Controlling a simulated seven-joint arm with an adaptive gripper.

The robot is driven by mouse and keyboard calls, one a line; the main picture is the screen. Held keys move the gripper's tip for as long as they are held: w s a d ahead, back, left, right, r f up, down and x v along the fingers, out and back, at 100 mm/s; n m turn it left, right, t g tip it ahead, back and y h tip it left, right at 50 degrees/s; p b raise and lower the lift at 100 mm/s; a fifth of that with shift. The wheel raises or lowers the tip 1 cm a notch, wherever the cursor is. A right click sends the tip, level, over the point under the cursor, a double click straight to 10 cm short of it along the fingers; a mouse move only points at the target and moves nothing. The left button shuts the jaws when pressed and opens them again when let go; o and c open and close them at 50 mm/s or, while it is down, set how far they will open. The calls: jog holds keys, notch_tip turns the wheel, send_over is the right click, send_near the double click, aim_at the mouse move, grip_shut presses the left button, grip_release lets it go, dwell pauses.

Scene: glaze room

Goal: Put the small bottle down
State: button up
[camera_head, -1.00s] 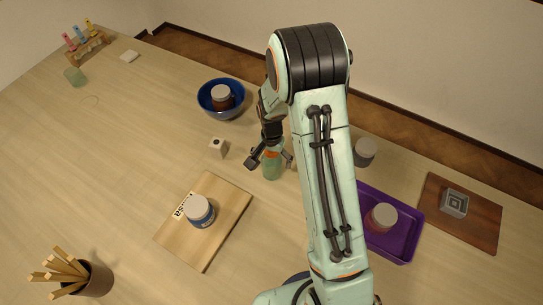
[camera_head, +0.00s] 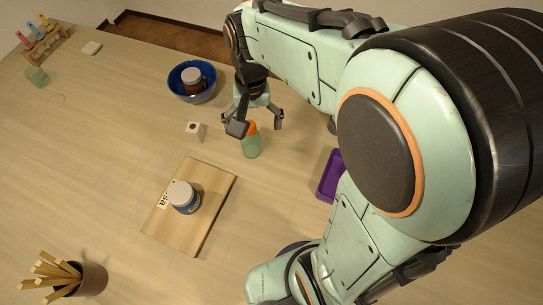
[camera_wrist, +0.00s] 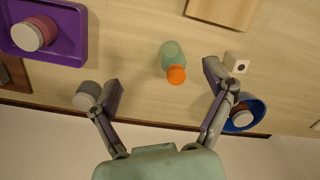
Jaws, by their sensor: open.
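The small bottle (camera_head: 251,143) is pale green with an orange cap and stands upright on the table. It also shows in the wrist view (camera_wrist: 171,58), between the spread fingers and a little beyond their tips. My gripper (camera_head: 258,124) is open and empty, just above and behind the bottle in the head view. In the wrist view the fingers of my gripper (camera_wrist: 163,74) are wide apart, and neither touches the bottle.
A white cube (camera_head: 195,130) stands left of the bottle. A blue bowl (camera_head: 207,97) holds a dark jar. A wooden board (camera_head: 218,212) bears a blue jar (camera_head: 184,198). A purple tray (camera_wrist: 75,58) and a grey-lidded jar (camera_wrist: 87,94) are nearby. A pot of sticks (camera_head: 92,280) stands front left.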

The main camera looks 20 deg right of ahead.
jog(key=s+a+r+n, duration=0.1)
jog(key=s+n, duration=0.3)
jog(key=s, duration=1.1)
jog(key=shift+a+r+n, duration=0.2)
jog(key=shift+r+n, duration=0.1)
jog(key=shift+r, duration=0.3)
